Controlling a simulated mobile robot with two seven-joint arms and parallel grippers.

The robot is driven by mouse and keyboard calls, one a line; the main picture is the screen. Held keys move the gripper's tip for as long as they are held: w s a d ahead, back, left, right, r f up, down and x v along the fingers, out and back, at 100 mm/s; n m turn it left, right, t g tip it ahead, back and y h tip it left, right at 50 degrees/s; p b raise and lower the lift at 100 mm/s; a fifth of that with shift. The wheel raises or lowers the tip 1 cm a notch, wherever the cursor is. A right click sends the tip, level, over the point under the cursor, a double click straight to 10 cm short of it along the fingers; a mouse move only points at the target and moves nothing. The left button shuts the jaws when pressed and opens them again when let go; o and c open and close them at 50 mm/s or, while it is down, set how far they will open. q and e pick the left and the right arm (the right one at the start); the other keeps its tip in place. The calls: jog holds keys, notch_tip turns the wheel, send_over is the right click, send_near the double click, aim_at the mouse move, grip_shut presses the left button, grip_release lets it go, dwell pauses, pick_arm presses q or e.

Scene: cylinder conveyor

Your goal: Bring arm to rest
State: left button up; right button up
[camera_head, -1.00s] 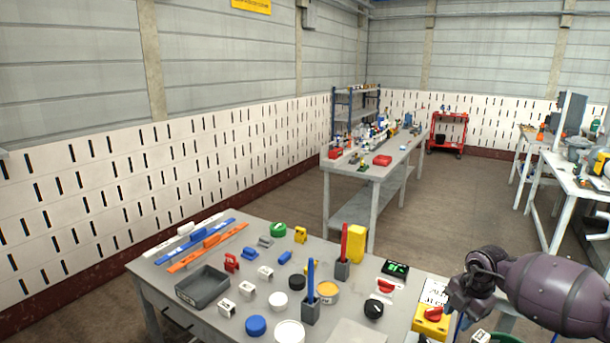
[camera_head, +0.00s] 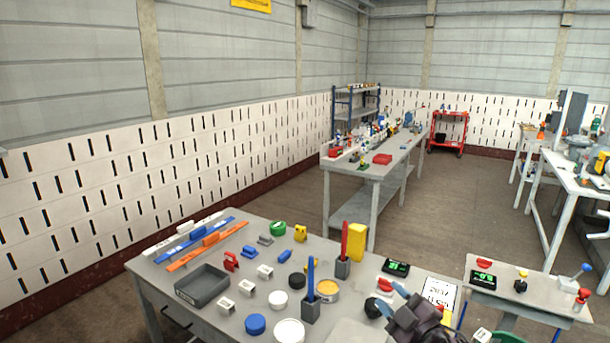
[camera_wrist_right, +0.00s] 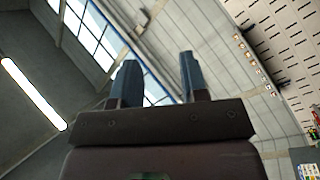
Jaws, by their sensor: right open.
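My right gripper (camera_head: 386,298) is low at the right of the head view, above the front right part of the near table (camera_head: 352,330). Its blue fingers are apart with nothing between them. In the right wrist view the gripper (camera_wrist_right: 157,78) points up toward the ceiling, windows and wall, and the gap between its fingers is empty. The lower part of the right arm is cut off by the bottom edge of the head view. My left gripper is in neither view.
On the near table stand a grey bin (camera_head: 203,286), a grey holder with a blue stick (camera_head: 311,308), a yellow block (camera_head: 357,242), a display (camera_head: 396,267) and several lids. A small side table (camera_head: 536,297) with knobs stands to the right. Open floor (camera_head: 440,215) lies behind.

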jog(key=s+d+f+m+h, duration=0.2)
jog(key=s+f+m, duration=0.1)
jog(key=s+f, duration=0.1)
jog(key=s+d+f+m+g+h, duration=0.1)
jog(key=s+f+m, duration=0.2)
jog(key=s+f, duration=0.1)
jog(key=s+d+f+m+g+h, duration=0.1)
jog(key=s+d+f+m+h, duration=0.1)
jog(key=s+f+m, duration=0.1)
jog(key=shift+s+d+f+m+h, duration=0.15)
jog(key=shift+s+d+f+m, duration=0.05)
jog(key=shift+s+f, duration=0.3)
jog(key=shift+s+d+f+m+h, duration=0.15)
jog(key=shift+s+f+m, duration=0.05)
jog(key=shift+s+f, duration=0.2)
jog(key=s+d+f+m+g+h, duration=0.2)
jog(key=s+f, duration=0.8)
jog(key=s, duration=0.5)
jog(key=shift+s+d+f+m+g+h+b, duration=0.2)
jog(key=shift+s+d+m+g+h+b, duration=0.2)
jog(key=shift+d+m+g, duration=0.45)
jog(key=shift+w+a, duration=0.1)
jog(key=shift+w, duration=0.05)
